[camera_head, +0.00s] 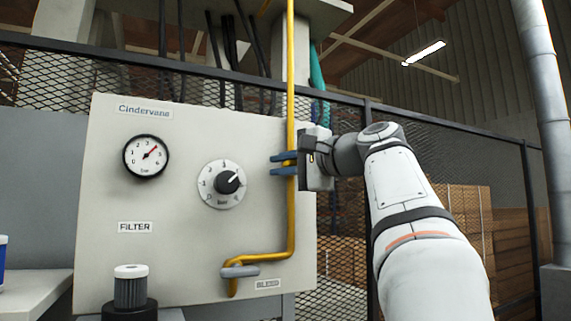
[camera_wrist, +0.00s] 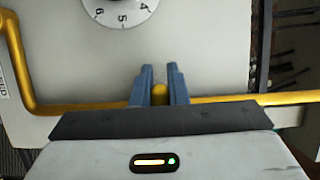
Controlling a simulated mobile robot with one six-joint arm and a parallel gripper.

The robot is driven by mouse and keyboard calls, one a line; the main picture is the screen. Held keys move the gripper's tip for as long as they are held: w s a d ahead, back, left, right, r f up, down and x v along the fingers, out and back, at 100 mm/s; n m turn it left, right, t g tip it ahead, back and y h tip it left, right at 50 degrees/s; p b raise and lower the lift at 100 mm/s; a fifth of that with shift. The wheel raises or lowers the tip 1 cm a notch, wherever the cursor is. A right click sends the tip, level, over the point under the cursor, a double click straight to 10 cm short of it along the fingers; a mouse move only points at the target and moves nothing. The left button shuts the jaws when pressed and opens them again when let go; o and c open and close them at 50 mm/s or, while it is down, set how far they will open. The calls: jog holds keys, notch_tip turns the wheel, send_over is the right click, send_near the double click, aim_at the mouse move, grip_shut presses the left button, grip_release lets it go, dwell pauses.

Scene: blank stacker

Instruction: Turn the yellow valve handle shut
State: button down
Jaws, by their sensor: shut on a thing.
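The yellow valve handle (camera_wrist: 160,91) is a short yellow piece between my gripper's two blue fingers in the wrist view. Only a small part shows, and its full shape is hidden. My gripper (camera_head: 282,164) is shut on it at the yellow pipe (camera_head: 291,90), near the panel's right edge. In the head view the fingers point left, one above the other, across the pipe. The fingers also show in the wrist view (camera_wrist: 160,85), with the pipe running sideways behind them.
The pale panel (camera_head: 200,130) carries a gauge (camera_head: 146,155), a numbered dial (camera_head: 222,184) and FILTER and BLEED labels. The pipe bends left below to a grey fitting (camera_head: 240,271). A filter canister (camera_head: 131,288) stands lower left. Mesh fencing (camera_head: 345,270) stands behind the panel.

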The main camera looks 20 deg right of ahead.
aim_at(294, 164)
jog(key=shift+f, duration=0.1)
jog(key=c, duration=1.4)
grip_release()
jog(key=shift+c, duration=0.2)
jog(key=shift+b+v, duration=1)
jog(key=shift+v, duration=2.95)
